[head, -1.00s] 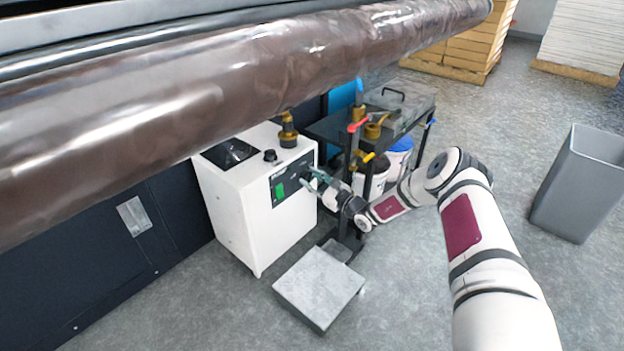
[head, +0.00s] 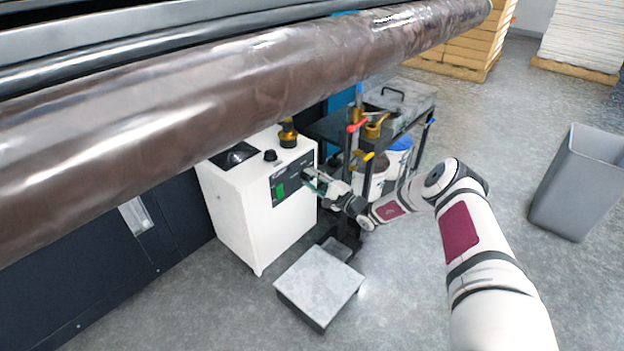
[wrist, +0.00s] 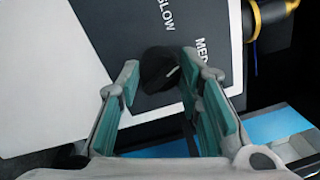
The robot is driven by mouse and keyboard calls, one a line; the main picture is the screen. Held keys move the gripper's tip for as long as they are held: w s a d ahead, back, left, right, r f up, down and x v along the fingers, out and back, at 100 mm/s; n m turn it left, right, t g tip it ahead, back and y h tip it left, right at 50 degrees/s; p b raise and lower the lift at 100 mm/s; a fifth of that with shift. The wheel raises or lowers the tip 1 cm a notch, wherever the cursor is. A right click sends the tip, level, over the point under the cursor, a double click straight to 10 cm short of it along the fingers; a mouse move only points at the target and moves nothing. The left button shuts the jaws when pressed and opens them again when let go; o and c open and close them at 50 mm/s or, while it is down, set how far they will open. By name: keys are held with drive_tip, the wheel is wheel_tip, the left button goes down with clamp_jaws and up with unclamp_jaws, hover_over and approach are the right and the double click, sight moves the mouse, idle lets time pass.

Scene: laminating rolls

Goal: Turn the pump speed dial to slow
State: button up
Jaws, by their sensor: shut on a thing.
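The pump speed dial (wrist: 160,68) is a dark round knob with a white pointer line, on a dark panel (wrist: 125,30) in the wrist view. The line slants up and right, towards the MED label (wrist: 203,50). The SLOW label (wrist: 167,14) stands above the dial. My gripper (wrist: 158,78) has its teal-padded fingers on either side of the dial and is shut on it. In the head view my gripper (head: 311,181) is at the front panel of the white pump unit (head: 240,215), right of a green switch (head: 280,191). There the fingers hide the dial.
A big brown roll (head: 200,100) crosses above the unit. A dark cart (head: 335,128) with brass valves and buckets stands behind my gripper. A grey low platform (head: 318,285) lies on the floor in front.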

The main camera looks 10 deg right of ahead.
drive_tip(key=n+p, duration=0.1)
drive_tip(key=n, duration=0.6)
drive_tip(key=shift+g, duration=0.3)
idle(0.3)
drive_tip(key=o, duration=1.2)
drive_tip(key=shift+c, duration=0.2)
drive_tip(key=shift+d, duration=0.1)
drive_tip(key=v, duration=1.2)
drive_tip(key=shift+f, duration=0.2)
drive_tip(key=shift+w, duration=0.15)
drive_tip(key=shift+y, duration=0.3)
